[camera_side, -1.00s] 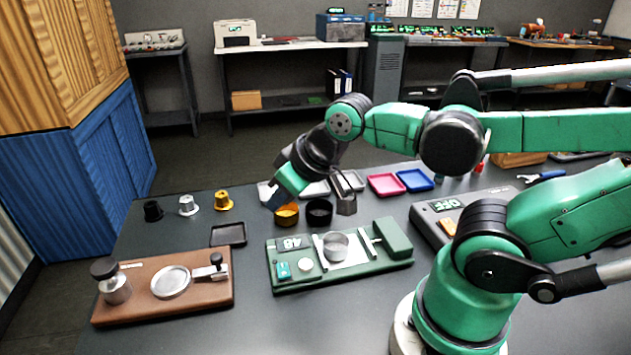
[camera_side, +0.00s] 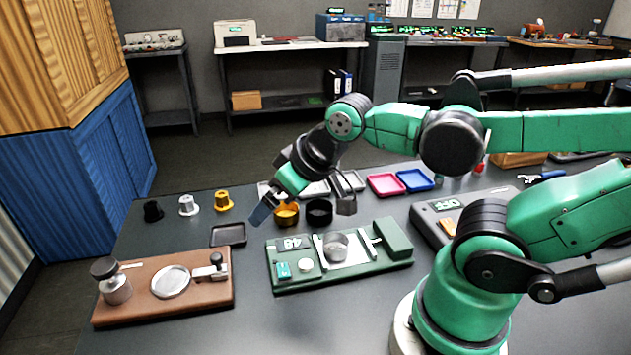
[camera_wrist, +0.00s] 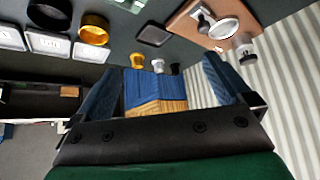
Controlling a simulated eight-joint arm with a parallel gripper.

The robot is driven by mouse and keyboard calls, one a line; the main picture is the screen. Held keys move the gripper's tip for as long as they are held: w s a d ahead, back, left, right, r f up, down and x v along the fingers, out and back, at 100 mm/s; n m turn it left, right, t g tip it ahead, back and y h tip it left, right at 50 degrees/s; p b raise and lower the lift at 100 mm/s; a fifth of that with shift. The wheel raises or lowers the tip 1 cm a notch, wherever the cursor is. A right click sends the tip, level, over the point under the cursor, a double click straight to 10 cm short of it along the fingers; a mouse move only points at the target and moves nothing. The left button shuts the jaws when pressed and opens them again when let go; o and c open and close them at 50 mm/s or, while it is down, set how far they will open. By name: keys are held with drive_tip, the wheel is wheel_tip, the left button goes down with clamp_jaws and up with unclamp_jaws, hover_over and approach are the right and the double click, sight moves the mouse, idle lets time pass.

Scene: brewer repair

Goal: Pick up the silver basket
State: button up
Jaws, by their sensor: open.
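The silver basket (camera_side: 335,246) is a small round metal cup. It sits upright on the green fixture (camera_side: 287,287) in the side view, and I do not see it in the wrist view. My gripper (camera_side: 304,208) is open and empty, tilted, above and behind the fixture, to the upper left of the silver basket and apart from it. Its two spread fingers also show in the wrist view (camera_wrist: 164,66), with no object between them. The gold basket (camera_side: 286,214) and the black basket (camera_side: 319,212) stand behind the fixture, near the fingers.
A brown board (camera_side: 210,298) with a steel ring lies at left, and a dark tray (camera_side: 228,235) lies near it. Several small pods, including a gold one (camera_side: 223,201), stand at the back left. A scale-like device (camera_side: 447,207) is at right.

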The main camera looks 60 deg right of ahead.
drive_tip(key=n+g, duration=0.6)
drive_tip(key=g, duration=0.1)
hover_over(336, 238)
drive_tip(key=a, duration=0.2)
wheel_tip(336, 238, down, 6)
drive_tip(key=shift+s+a+r, duration=0.1)
drive_tip(key=shift+s, duration=0.25)
drive_tip(key=shift+s+f, duration=0.1)
drive_tip(key=shift+f, duration=2.85)
drive_tip(key=shift+c, duration=0.2)
drive_tip(key=c, duration=1.4)
drive_tip(key=shift+r, duration=0.1)
